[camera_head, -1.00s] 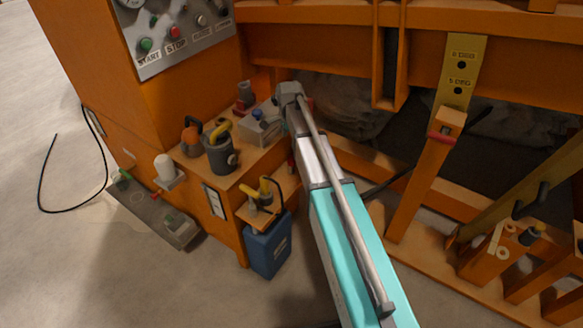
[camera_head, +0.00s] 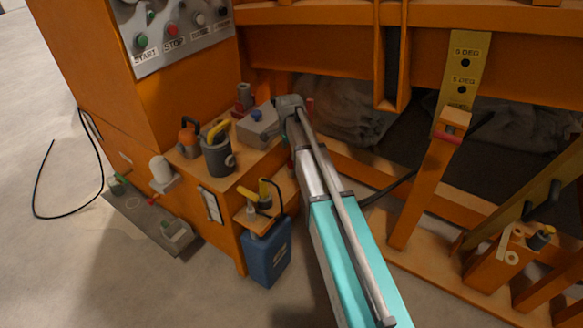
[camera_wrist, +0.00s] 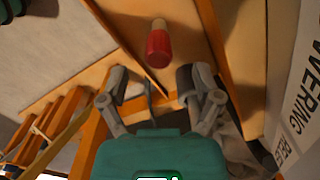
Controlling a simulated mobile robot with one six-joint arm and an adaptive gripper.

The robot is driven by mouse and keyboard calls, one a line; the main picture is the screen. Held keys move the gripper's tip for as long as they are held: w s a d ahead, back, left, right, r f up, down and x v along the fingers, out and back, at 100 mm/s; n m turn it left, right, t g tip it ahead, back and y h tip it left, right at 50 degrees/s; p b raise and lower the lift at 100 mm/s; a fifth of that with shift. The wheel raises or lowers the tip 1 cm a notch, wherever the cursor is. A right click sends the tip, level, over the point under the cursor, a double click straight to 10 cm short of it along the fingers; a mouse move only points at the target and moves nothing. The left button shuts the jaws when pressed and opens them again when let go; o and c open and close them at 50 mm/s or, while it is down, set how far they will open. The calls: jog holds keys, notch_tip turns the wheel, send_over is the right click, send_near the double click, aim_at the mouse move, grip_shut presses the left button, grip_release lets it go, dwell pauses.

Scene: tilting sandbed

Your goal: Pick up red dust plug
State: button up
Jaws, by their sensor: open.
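The red dust plug (camera_wrist: 158,47) shows in the wrist view with a red body and a pale, tan end. It lies against a wooden surface, above the gap between my fingertips. My gripper (camera_wrist: 151,83) is open, one finger on each side, and nothing is between the fingers. The plug is apart from both fingers. In the head view my arm reaches up to the shelf's right end, and its links hide the gripper. I cannot pick out the plug for sure there.
A wooden shelf (camera_head: 190,170) holds a dark cup (camera_head: 218,160) and a grey box (camera_head: 256,130). A blue can (camera_head: 268,252) stands below. Orange frame posts (camera_head: 425,190) stand to the right. In the wrist view a white lettered panel (camera_wrist: 298,100) is close on the right.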

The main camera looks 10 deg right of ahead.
aim_at(291, 161)
jog(key=f+b, duration=0.3)
jog(key=shift+d+f, duration=0.25)
jog(key=shift+d, duration=0.15)
jog(key=shift+f+b, duration=0.9)
jog(key=shift+b, duration=0.25)
jog(key=c, duration=1)
